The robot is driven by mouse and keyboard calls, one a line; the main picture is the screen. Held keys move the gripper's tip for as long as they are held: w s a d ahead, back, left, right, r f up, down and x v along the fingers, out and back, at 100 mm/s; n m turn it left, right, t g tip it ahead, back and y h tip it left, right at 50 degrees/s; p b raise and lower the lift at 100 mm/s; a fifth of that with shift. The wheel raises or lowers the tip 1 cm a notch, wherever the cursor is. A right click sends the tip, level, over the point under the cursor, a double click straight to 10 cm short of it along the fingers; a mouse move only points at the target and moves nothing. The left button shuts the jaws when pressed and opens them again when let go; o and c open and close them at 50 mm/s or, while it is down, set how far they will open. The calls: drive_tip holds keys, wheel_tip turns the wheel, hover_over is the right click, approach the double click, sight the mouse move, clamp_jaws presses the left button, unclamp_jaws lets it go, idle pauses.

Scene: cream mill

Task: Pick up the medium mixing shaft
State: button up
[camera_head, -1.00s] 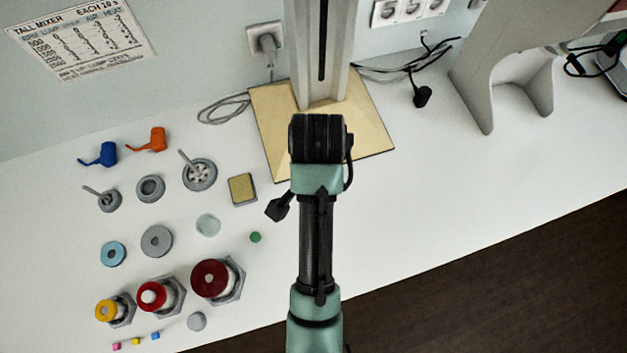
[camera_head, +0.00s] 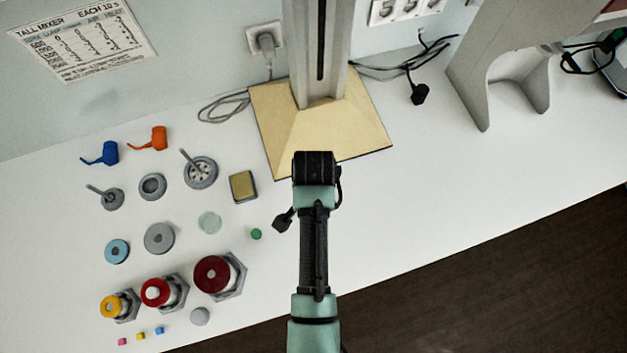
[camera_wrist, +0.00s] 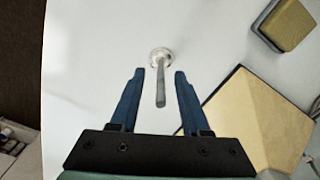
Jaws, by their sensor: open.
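In the wrist view a grey mixing shaft (camera_wrist: 160,88) stands with a pale round base (camera_wrist: 160,57) on the white worktop. Its rod points back toward the camera. My gripper (camera_wrist: 159,74) is open, with one blue finger on each side of the rod and a visible gap to each. Nothing is held. In the head view my arm covers this spot, so neither this shaft nor my fingers can be made out there. Two other shafts on discs stand at the left in the head view, a small one (camera_head: 112,199) and a large one (camera_head: 201,172).
A yellow-topped block (camera_head: 243,187) and a small green disc (camera_head: 256,234) lie left of my arm. The beige base plate (camera_head: 360,135) with its column stands behind. Cups, rings and capped pots crowd the left. The worktop (camera_head: 470,190) to the right is clear.

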drive_tip(key=shift+f, duration=1.2)
clamp_jaws()
